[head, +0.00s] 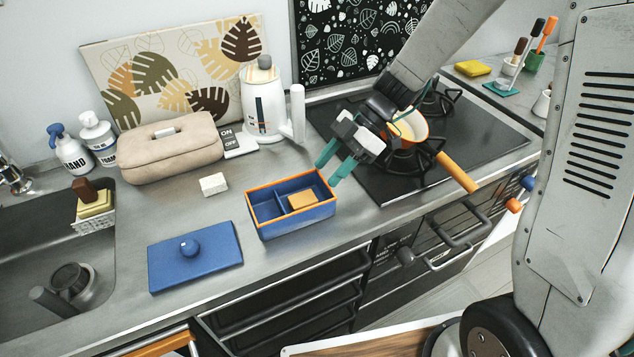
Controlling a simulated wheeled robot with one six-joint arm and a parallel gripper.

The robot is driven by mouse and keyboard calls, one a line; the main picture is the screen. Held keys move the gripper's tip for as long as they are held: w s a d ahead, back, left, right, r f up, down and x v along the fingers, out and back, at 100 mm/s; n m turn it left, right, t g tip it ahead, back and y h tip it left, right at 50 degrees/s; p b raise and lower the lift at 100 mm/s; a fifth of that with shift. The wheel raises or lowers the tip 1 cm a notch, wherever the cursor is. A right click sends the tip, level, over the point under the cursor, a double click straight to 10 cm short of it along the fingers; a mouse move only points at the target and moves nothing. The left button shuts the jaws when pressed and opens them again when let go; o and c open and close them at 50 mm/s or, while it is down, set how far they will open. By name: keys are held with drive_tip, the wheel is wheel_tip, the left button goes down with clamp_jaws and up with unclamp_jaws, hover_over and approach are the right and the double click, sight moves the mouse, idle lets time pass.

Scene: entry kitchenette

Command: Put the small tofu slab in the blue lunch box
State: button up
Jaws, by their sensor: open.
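The blue lunch box (333,208) stands open on the counter, with an orange rim and a divider inside. A small tan-yellow slab (303,200) lies in its right compartment; the left compartment looks empty. A small white block (213,184), which looks like tofu, lies on the counter behind and left of the box. I cannot tell for certain which of the two is the tofu slab. My gripper (338,163) is open, its teal fingers pointing down near the box's back right corner. Nothing shows between them.
A blue lid (195,256) with a round knob lies left of the box, by the sink (60,250). A beige case (171,150) and white kettle (263,105) stand behind. The hob (390,185) with an orange-handled pan (410,128) is at right.

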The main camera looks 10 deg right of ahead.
drive_tip(key=v, duration=0.5)
drive_tip(key=s+d+r+m+t+h, duration=0.2)
drive_tip(key=s+d+r+m+h, duration=0.2)
drive_tip(key=s+m, duration=0.6)
drive_tip(key=s+d+r+m+t+h, duration=0.2)
drive_tip(key=s+d+r+m+h, duration=0.2)
drive_tip(key=s+d+r+m, duration=0.3)
drive_tip(key=s+m, duration=0.3)
drive_tip(key=s, duration=0.2)
drive_tip(key=shift+s+r+m, duration=0.3)
drive_tip(key=shift+s, duration=0.05)
